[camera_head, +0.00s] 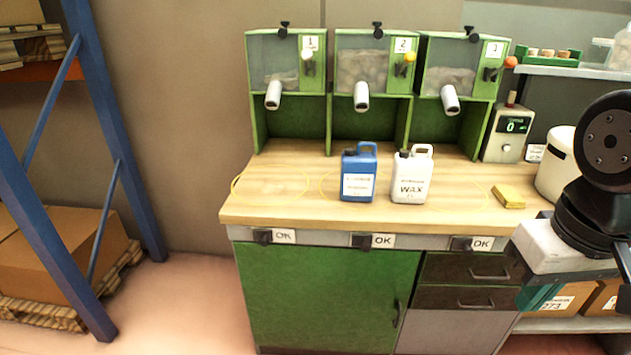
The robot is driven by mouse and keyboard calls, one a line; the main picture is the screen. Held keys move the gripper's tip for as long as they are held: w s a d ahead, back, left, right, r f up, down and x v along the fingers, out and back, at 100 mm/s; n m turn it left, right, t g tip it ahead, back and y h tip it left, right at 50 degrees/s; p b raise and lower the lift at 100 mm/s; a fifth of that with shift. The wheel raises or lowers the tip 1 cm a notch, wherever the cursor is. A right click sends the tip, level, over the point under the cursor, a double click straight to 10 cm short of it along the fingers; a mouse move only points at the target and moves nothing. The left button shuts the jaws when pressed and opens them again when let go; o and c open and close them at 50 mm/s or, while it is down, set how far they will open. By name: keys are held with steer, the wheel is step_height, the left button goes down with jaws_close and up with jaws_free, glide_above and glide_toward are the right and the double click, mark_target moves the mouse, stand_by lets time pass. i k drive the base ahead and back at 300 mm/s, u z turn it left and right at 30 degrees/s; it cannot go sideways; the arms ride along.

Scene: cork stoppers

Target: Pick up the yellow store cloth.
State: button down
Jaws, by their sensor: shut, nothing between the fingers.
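The yellow store cloth (508,196) lies as a small folded pad on the right end of the wooden worktop (285,205). It is to the right of the white WAX jug (411,176), apart from it, and nothing covers it. Black links of my own arm show at the right edge. My gripper's fingers are not in the picture.
A blue jug (358,174) stands left of the wax jug. Three green dispensers with white spouts (361,96) stand behind. A white canister (557,165) and a small display box (505,134) stand near the cloth. Blue racking (108,130) is at left, with open floor between.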

mark_target(509, 197)
steer(key=k, duration=0.6)
steer(key=z, duration=0.7)
steer(key=i, duration=1.3)
steer(key=u, duration=0.55)
steer(key=i, duration=0.6)
steer(key=u, duration=0.4)
